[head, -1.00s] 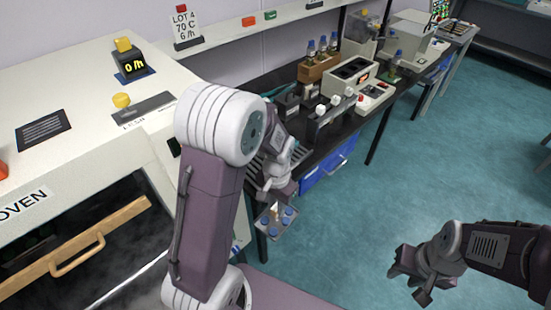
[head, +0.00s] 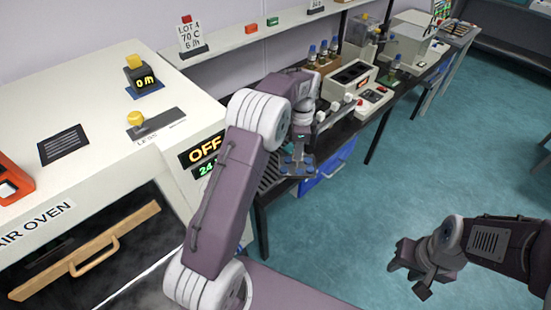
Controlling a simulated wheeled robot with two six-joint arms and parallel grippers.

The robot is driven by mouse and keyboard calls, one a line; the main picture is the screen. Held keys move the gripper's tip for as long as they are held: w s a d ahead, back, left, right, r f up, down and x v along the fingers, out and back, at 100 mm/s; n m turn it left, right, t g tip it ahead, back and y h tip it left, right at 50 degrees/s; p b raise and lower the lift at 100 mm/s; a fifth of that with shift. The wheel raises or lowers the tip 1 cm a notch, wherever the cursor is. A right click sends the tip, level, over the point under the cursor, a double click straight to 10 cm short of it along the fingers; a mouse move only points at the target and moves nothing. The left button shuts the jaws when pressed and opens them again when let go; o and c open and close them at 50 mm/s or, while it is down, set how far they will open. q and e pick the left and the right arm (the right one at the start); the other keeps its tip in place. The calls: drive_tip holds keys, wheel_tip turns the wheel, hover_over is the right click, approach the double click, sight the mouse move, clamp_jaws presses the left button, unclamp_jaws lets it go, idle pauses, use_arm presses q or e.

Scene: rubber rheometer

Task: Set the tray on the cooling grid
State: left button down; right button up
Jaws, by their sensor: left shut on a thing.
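The cooling grid (head: 268,178) shows as pale slats on the bench, just left of the tray and partly hidden by my left arm. I cannot tell whether the tray overlaps or touches the grid. My right gripper (head: 408,276) is open and empty above the floor at the lower right.
The air oven (head: 60,190) stands at the left with its dark front opening and wooden-edged door. A white instrument (head: 350,80), a bottle rack (head: 328,66) and a row of white knobs (head: 335,112) stand farther along the bench.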

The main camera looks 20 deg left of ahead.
use_arm(q)
drive_tip(key=a+f+p, duration=0.1)
drive_tip(key=a+f, duration=0.2)
drive_tip(key=a, duration=0.1)
drive_tip(key=a+f, duration=0.3)
drive_tip(key=f, duration=0.1)
drive_tip(key=a+f+p, duration=0.1)
drive_tip(key=a+f, duration=0.2)
drive_tip(key=a, duration=0.1)
drive_tip(key=shift+s+a+f+p, duration=0.2)
drive_tip(key=shift+s+a+p, duration=0.1)
drive_tip(key=shift+w+a+f, duration=0.1)
drive_tip(key=shift+f, duration=0.2)
drive_tip(key=c, duration=1.3)
unclamp_jaws()
drive_tip(key=shift+f, duration=0.1)
drive_tip(key=shift+o, duration=0.2)
